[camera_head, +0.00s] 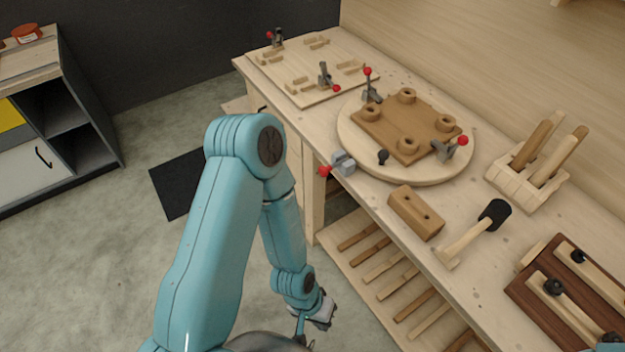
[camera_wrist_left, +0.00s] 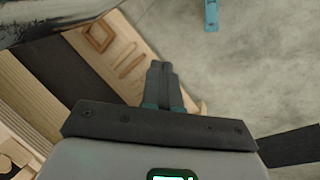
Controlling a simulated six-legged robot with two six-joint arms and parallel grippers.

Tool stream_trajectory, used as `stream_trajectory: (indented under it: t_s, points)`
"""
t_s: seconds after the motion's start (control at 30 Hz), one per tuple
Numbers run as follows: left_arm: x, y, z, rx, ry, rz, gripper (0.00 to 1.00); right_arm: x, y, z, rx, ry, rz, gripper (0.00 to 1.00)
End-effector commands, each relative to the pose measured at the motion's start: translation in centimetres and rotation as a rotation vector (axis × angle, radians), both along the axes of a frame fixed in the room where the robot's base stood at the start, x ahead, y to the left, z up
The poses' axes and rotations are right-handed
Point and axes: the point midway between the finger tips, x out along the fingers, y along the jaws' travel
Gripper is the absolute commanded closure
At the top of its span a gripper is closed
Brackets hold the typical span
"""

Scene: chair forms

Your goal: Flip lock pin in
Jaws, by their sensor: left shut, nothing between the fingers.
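A wooden turntable (camera_head: 455,172) sits on the workbench with a brown wooden form (camera_head: 398,122) on it. A small grey metal piece with a red knob (camera_head: 343,163), possibly the lock pin, sits at the turntable's front left edge. My left gripper (camera_head: 306,334) hangs low in front of the bench, below and apart from the turntable. In the left wrist view its fingers (camera_wrist_left: 160,68) are together and empty. My right gripper is not in view.
The workbench (camera_head: 375,205) also holds a clamp board (camera_head: 300,75), a wooden block (camera_head: 416,212), a mallet (camera_head: 480,230), a tool rack (camera_head: 525,180) and a dark board (camera_head: 530,285). Slatted shelf (camera_head: 385,285) lies below. A cabinet (camera_head: 60,140) stands left; floor between is mostly clear.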

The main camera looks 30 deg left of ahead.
Motion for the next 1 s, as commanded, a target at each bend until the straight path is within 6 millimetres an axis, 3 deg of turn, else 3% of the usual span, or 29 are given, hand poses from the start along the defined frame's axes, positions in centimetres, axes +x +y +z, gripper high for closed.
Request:
stream_trajectory:
  t_s: [0.03,0.2,0.27,0.37,0.47,0.53,0.63,0.7,0.8,0.9,1.0]
  points:
    - [-0.1,0.9,-2.0,0.009,0.04,0.073,1.0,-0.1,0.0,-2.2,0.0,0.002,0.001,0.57]
    - [0.0,4.6,-7.3,-0.045,0.341,0.568,1.0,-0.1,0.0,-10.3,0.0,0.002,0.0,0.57]
    - [1.0,5.2,-8.3,-0.145,0.452,0.796,1.0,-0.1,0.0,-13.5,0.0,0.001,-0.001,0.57]
    - [4.1,6.4,-8.5,-0.395,0.602,1.157,1.0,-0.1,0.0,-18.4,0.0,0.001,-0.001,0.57]
    - [9.0,9.1,-7.1,-0.75,0.671,1.448,1.0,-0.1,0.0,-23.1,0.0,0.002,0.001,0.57]
    - [12.4,12.4,-5.1,-1.025,0.661,1.582,1.0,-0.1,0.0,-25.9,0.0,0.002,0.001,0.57]
    - [15.4,17.8,-1.5,-1.397,0.586,1.664,1.0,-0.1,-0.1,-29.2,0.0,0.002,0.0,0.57]
    - [16.2,21.2,1.1,-1.605,0.513,1.668,1.0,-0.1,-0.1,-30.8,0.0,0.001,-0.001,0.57]
    - [16.2,24.6,4.1,-1.807,0.42,1.638,1.0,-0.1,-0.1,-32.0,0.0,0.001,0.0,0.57]
    - [15.9,26.3,5.9,-1.906,0.366,1.61,1.0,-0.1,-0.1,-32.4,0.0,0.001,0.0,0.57]
    - [15.8,26.7,6.6,-1.933,0.353,1.6,1.0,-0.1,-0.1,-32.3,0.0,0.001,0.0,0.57]
